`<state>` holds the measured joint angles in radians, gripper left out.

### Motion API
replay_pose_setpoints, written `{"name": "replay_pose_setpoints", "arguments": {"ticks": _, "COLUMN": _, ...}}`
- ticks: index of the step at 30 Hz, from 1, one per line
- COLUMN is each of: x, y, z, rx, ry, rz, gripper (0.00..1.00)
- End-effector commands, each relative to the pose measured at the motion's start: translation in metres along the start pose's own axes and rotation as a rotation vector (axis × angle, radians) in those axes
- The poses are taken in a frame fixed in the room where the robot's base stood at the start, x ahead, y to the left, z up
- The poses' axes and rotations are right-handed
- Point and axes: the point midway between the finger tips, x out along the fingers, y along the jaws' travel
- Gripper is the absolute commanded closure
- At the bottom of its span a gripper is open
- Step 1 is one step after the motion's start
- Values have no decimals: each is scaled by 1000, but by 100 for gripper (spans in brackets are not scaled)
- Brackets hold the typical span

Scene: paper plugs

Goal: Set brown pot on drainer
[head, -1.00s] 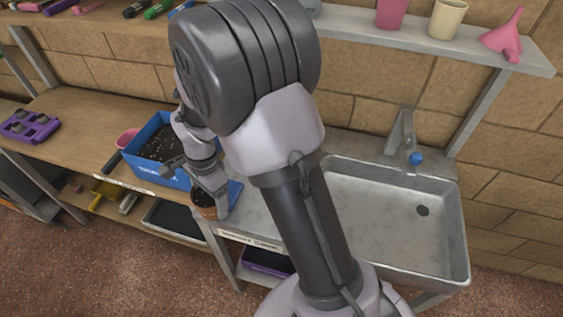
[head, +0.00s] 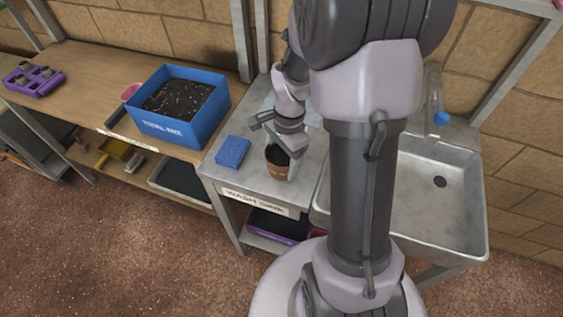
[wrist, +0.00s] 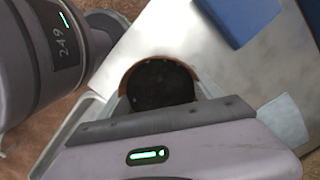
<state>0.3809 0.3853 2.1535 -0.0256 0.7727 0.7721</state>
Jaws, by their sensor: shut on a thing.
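The brown pot (head: 277,172) is upright, with a dark inside, at the front of the grey metal counter left of the sink. My gripper (head: 283,156) is above it and shut on its rim. I cannot tell whether its base touches the counter. In the wrist view, the pot (wrist: 133,73) shows as a brown rim round a dark inside, its near side hidden by my gripper. A pale, flat bluish sheet (head: 309,118) lies behind my gripper, partly hidden by my arm. I cannot tell whether the drainer is this sheet or the metal counter (head: 232,180).
A blue sponge-like block (head: 232,152) lies left of the pot. The sink (head: 448,215) with its tap (head: 434,95) is at the right. A blue box of soil (head: 205,122) stands on the wooden bench (head: 85,75). A label runs along the counter's front edge.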

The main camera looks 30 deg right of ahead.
Motion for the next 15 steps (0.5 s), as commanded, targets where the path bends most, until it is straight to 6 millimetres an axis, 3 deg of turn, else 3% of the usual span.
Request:
{"name": "replay_pose_setpoints", "arguments": {"ticks": 8, "x": 2, "y": -1, "z": 0, "rx": 0, "ry": 1, "rz": -1, "gripper": 66}}
{"name": "replay_pose_setpoints", "arguments": {"ticks": 9, "x": 1, "y": -1, "z": 0, "rx": 0, "ry": 1, "rz": -1, "gripper": 22}}
{"name": "replay_pose_setpoints", "arguments": {"ticks": 12, "x": 1, "y": -1, "z": 0, "rx": 0, "ry": 1, "rz": -1, "gripper": 4}}
{"name": "replay_pose_setpoints", "arguments": {"ticks": 15, "x": 1, "y": -1, "z": 0, "rx": 0, "ry": 1, "rz": -1, "gripper": 4}}
